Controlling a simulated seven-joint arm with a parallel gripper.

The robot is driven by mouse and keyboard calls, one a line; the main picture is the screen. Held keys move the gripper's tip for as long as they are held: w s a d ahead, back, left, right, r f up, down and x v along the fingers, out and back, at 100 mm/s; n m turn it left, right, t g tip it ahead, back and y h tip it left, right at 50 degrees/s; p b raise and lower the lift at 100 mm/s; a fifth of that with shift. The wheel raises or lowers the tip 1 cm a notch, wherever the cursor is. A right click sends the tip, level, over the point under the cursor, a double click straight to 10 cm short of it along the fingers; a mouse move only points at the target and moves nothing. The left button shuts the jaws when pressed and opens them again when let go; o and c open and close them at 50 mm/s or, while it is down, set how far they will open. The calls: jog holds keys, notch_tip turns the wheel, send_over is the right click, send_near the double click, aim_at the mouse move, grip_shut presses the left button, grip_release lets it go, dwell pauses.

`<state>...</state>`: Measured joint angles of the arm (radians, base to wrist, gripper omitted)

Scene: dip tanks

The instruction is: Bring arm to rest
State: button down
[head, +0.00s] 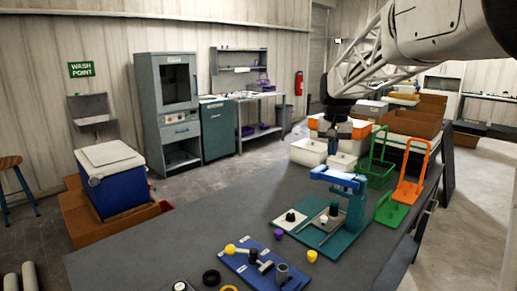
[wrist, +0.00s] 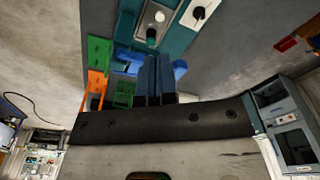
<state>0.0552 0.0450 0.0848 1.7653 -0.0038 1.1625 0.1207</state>
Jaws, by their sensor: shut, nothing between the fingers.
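My gripper (head: 333,150) hangs at the end of my arm, pointing down, above the far part of the dark table (head: 180,245). In the head view it is just behind and above the teal stand with the blue top (head: 345,180). I cannot tell whether it touches the stand. In the wrist view the two blue fingers of my gripper (wrist: 155,62) lie close together and hold nothing. Part of the blue top (wrist: 180,68) shows beside them there.
Green (head: 376,165) and orange (head: 412,178) upright frames stand right of my gripper. White bins (head: 308,152) are behind it. A blue board (head: 262,268) with pegs lies at the table's front. A blue cooler (head: 118,190) stands left. The table's left part is bare.

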jog(key=s+a+f, duration=0.1)
jog(key=s+f, duration=0.3)
jog(key=s, duration=1)
jog(key=s+a+f+n+t, duration=0.1)
jog(key=s+f, duration=0.3)
jog(key=s, duration=1.1)
jog(key=s+a+f, duration=0.1)
jog(key=s+f, duration=0.3)
jog(key=s, duration=1)
jog(key=shift+s+a+n+t, duration=0.15)
jog(key=shift+a+n+t, duration=0.15)
jog(key=shift+a+n, duration=0.1)
jog(key=shift+f, duration=0.1)
